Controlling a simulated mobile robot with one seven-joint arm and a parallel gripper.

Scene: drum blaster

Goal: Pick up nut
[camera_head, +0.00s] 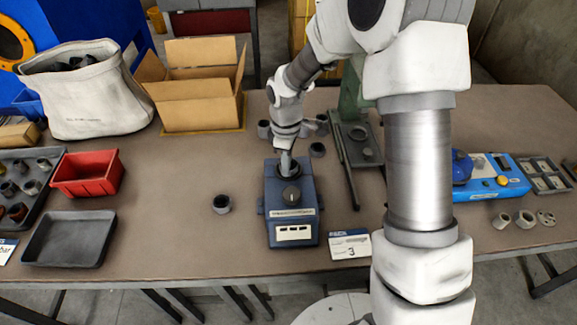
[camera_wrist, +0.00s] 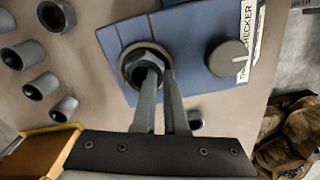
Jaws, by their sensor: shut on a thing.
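A metallic nut (camera_wrist: 135,66) with a round dark opening and a hex part is at the blue checker device (camera_wrist: 100,35), beside the dark knob (camera_wrist: 228,58). The checker (camera_head: 280,212) also shows in the head view at the middle of the table. My gripper (camera_wrist: 157,76) is shut on the nut, with the fingertips at its rim and opening. In the head view my gripper (camera_head: 286,165) reaches down to the back part of the checker, and the nut is too small or hidden there. Whether the nut touches the checker cannot be told.
A loose dark fitting (camera_head: 222,204) stands left of the checker. Several fittings stand behind it near a green-based press (camera_head: 352,105). A cardboard box (camera_head: 200,105), red bin (camera_head: 88,173) and grey tray (camera_head: 70,240) are to the left.

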